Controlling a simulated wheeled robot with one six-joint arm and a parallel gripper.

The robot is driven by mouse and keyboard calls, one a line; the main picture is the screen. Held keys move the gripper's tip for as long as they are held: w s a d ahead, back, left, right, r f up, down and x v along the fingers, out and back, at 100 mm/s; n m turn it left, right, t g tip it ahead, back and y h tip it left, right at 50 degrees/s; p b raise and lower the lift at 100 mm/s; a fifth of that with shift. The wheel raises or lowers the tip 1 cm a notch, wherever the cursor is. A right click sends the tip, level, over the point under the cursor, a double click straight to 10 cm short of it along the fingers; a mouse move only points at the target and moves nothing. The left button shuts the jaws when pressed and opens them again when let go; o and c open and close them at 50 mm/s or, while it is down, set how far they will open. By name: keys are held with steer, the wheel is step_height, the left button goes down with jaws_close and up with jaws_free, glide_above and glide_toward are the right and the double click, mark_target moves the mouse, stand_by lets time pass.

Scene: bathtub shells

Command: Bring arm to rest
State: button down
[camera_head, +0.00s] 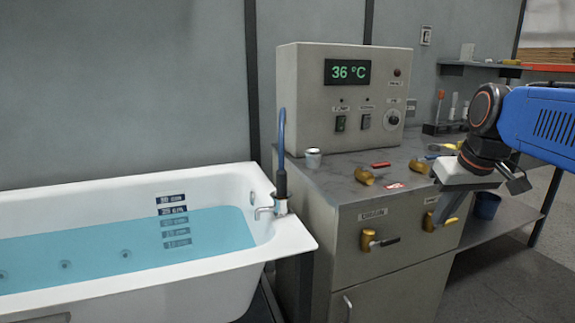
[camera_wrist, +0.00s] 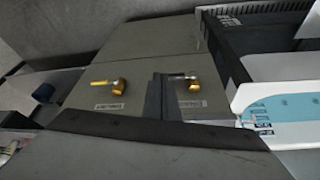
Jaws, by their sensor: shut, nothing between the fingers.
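My gripper (camera_head: 440,222) is at the right in the head view, at the end of my blue arm. It is shut and empty, its fingers pointing down in front of the grey cabinet (camera_head: 345,280). In the wrist view the dark fingers (camera_wrist: 158,80) reach up from the bottom middle, with the cabinet front behind them. I cannot tell if the fingers touch anything.
A white bathtub (camera_head: 285,240) with blue water stands at the left. A control box (camera_head: 300,90) reading 36 °C stands on the counter, with a small metal cup (camera_head: 313,158) and loose brass fittings (camera_head: 365,176). A dark blue bucket (camera_head: 487,205) sits on a shelf behind my gripper.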

steer(key=s+a+f, duration=0.2)
steer(key=s+f, duration=0.6)
steer(key=s+a+f, duration=0.2)
steer(key=s+f, duration=0.6)
steer(key=shift+a+f+m, duration=0.4)
